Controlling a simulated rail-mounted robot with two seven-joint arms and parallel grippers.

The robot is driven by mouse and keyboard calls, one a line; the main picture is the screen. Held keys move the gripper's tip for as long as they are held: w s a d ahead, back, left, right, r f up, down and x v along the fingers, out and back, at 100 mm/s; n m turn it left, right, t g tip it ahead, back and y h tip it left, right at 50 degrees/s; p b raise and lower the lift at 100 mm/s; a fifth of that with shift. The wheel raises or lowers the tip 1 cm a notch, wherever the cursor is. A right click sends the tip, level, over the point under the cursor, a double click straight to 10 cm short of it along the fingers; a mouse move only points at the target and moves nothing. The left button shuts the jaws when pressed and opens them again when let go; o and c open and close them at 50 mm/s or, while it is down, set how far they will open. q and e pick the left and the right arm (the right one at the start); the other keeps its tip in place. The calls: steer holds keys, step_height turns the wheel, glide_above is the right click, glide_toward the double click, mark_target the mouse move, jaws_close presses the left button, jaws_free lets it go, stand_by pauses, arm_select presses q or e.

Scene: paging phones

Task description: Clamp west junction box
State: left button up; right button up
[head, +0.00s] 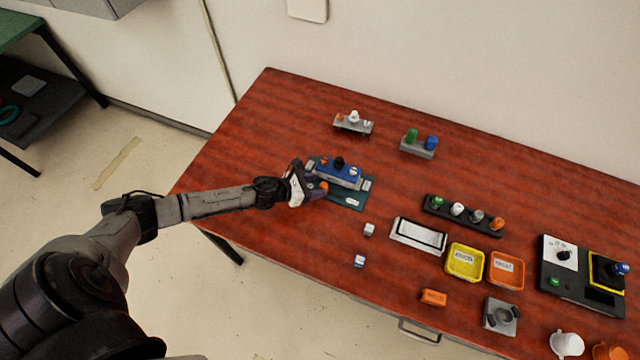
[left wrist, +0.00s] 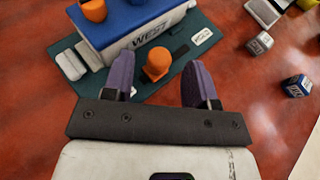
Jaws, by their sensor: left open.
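The west junction box (head: 340,176) has a blue top with knobs and a pale front marked WEST, which reads clearly in the left wrist view (left wrist: 150,38). It sits on a dark green mat (head: 346,200). An orange knob (left wrist: 157,58) stands at the front of the box, beside a short dark bar (left wrist: 180,52). My left gripper (left wrist: 160,80) is open, with its purple fingers on either side of the orange knob; I cannot tell whether they touch it. In the head view the left gripper (head: 316,188) is at the box's left front. My right gripper is not visible.
Small labelled cubes (head: 369,229) lie right of the mat. Further right are a grey tray (head: 418,248), a yellow bin (head: 451,273), an orange bin (head: 520,284) and a black rack of knobs (head: 478,224). Two grey racks (head: 354,129) (head: 418,152) stand behind. The table's left front is clear.

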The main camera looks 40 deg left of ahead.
arm_select(q)
steer(key=shift+x, duration=0.95)
steer(key=shift+c, duration=0.4)
jaws_close()
